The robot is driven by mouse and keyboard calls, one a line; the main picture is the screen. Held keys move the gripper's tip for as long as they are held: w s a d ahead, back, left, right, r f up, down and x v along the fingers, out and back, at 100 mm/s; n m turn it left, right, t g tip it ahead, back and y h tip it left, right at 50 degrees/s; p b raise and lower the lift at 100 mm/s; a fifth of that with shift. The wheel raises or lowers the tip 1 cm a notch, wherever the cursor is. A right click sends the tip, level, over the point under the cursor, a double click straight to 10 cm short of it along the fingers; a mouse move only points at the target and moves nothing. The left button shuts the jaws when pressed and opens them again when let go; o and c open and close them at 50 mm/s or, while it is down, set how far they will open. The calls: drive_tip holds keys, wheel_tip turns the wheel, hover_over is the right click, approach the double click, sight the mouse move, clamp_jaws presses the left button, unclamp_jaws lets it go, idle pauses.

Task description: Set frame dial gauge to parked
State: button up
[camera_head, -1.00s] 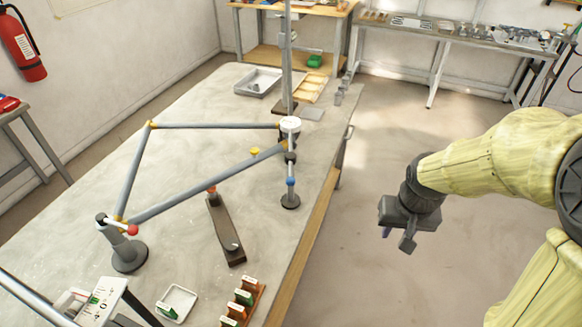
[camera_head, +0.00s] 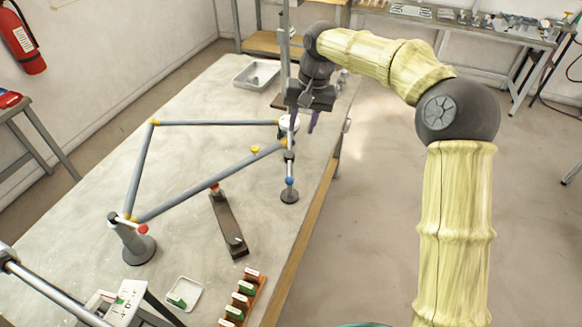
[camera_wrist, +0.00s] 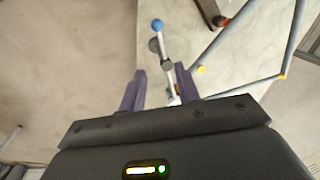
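The bicycle-like frame of grey tubes with yellow joints (camera_head: 217,123) stands over the table. At its right corner is a white round head (camera_head: 284,124), which looks like the dial gauge, though its face cannot be read. Below it a short rod with a blue ball (camera_head: 289,181) stands above a dark round base (camera_head: 289,196). The blue ball (camera_wrist: 157,25) also shows in the wrist view. My gripper (camera_head: 303,121) is at the white head and partly hides it. Its purple fingers are apart; a small white part shows between them in the wrist view (camera_wrist: 174,97). Contact cannot be told.
A tall grey post (camera_head: 284,40) rises behind my gripper. A red-ended lever on a pillar (camera_head: 138,245) stands at the left corner of the frame. A dark bar (camera_head: 228,225), a white tray (camera_head: 183,294) and a labelled rack (camera_head: 243,297) are at the front. Floor is clear at right.

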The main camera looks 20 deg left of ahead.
sight(290, 173)
drive_tip(key=shift+f, duration=0.1)
drive_tip(key=a+f+p, duration=0.1)
drive_tip(key=f, duration=0.4)
drive_tip(key=a+f+p, duration=0.1)
drive_tip(key=f, duration=0.5)
drive_tip(key=f+p, duration=0.1)
drive_tip(key=f, duration=0.5)
drive_tip(key=shift+s+a+p, duration=0.35)
drive_tip(key=shift+s+a, duration=0.05)
drive_tip(key=shift+c, duration=0.2)
clamp_jaws()
